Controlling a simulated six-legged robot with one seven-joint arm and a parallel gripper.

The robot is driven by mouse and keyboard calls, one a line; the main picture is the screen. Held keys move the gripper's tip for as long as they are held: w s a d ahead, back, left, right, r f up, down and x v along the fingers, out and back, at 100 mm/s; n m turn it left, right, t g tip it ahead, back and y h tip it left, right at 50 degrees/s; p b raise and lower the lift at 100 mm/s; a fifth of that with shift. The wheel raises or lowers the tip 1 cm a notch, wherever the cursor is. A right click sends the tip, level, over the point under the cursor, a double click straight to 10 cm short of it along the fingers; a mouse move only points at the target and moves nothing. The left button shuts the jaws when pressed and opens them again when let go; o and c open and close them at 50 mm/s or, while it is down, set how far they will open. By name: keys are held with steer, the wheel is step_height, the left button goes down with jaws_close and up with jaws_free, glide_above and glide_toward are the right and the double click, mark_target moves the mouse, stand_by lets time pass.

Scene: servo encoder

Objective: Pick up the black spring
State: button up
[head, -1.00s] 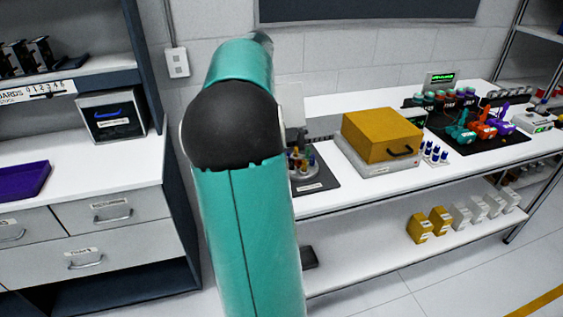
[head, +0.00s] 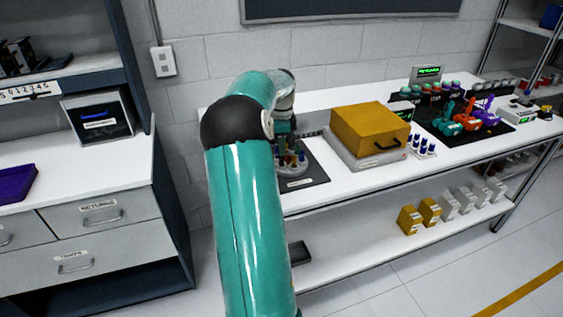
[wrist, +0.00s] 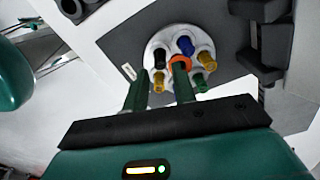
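The black spring (wrist: 160,58) stands on a round white holder (wrist: 149,47) in the wrist view, among several coloured springs. My gripper (wrist: 161,72) has two green fingers spread apart with nothing held between them. The fingers point at the holder, and the black spring shows beyond the gap between the tips. The right fingertip overlaps an orange ring (wrist: 181,61) at the holder's middle. In the head view my gripper (head: 284,138) hangs over the holder (head: 291,168); the black spring cannot be made out there.
Blue (wrist: 185,46), yellow (wrist: 206,59) and green (wrist: 200,80) springs stand close around the black one, with another yellow spring (wrist: 158,82) nearby. The holder sits on a dark mat (head: 309,178). A yellow box (head: 365,130) stands to its right on the white bench (head: 445,150).

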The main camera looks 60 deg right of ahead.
mark_target(282, 161)
step_height(282, 161, down, 5)
steer(key=shift+f, duration=0.1)
jaws_close()
steer(key=shift+r, duration=0.2)
